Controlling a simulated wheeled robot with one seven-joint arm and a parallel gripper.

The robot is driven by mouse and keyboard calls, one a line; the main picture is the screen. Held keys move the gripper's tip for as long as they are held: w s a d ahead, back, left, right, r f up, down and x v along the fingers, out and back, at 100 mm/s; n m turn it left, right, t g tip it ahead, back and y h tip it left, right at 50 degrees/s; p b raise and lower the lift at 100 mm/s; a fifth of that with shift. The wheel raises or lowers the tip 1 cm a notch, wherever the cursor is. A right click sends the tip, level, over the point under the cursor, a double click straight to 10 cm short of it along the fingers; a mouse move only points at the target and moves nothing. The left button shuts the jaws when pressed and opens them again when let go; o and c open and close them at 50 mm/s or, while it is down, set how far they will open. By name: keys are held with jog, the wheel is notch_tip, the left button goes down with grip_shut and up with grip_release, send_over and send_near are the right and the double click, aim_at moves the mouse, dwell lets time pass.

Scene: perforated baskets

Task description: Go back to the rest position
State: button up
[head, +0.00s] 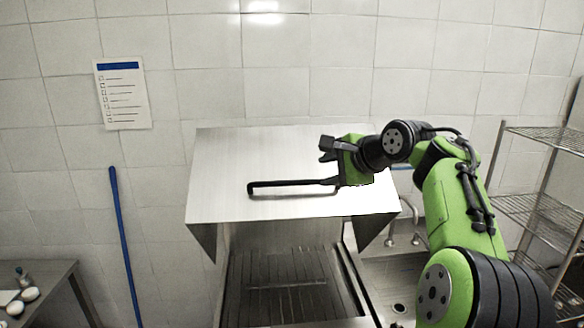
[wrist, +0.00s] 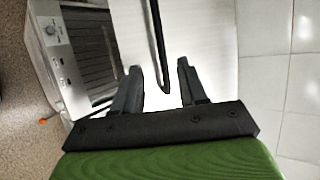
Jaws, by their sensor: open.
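My gripper (head: 325,150) is at the right part of a raised, slanted metal hood (head: 225,165). A long black bar handle (head: 290,187) runs across the hood's front face. My gripper is open, and its two dark fingers show apart in the wrist view (wrist: 158,68). There the dark handle (wrist: 156,40) reaches down from the top and its end appears between the fingers. I cannot tell whether a finger touches it. In the head view the handle's right end meets the outline of my gripper, which partly hides it.
Below the hood is an open bay with a dark slatted rack (head: 290,285). A sink with a tap (head: 415,225) is to its right, then wire shelving (head: 535,205). A side table (head: 50,285) with small items stands at left. A blue pole (head: 122,240) leans on the tiled wall.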

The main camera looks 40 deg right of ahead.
jog(key=w+a+f+n+g+y+b, duration=0.1)
jog(key=w+a+f+n+g, duration=0.2)
jog(key=a, duration=0.5)
jog(key=w+a+f+n+b, duration=0.1)
jog(key=a+f+n, duration=0.3)
jog(key=a+f, duration=0.25)
jog(key=s+a+f+n+g+b, duration=0.1)
jog(key=s+a+f+n, duration=0.1)
jog(key=a, duration=0.4)
jog(key=s+a+f+n+g+b, duration=0.1)
jog(key=s+a+f+n, duration=0.15)
jog(key=a, duration=0.25)
jog(key=s+a+f+n+b, duration=0.1)
jog(key=s+a+f+n, duration=0.2)
jog(key=s, duration=0.6)
jog(key=s+a+f+n+b, duration=0.2)
jog(key=s+a+f+n, duration=0.1)
jog(key=s+f+n, duration=0.5)
jog(key=shift+s+a+f+g+y, duration=0.3)
jog(key=shift+s+a+f+g, duration=0.1)
jog(key=shift+s+f, duration=0.4)
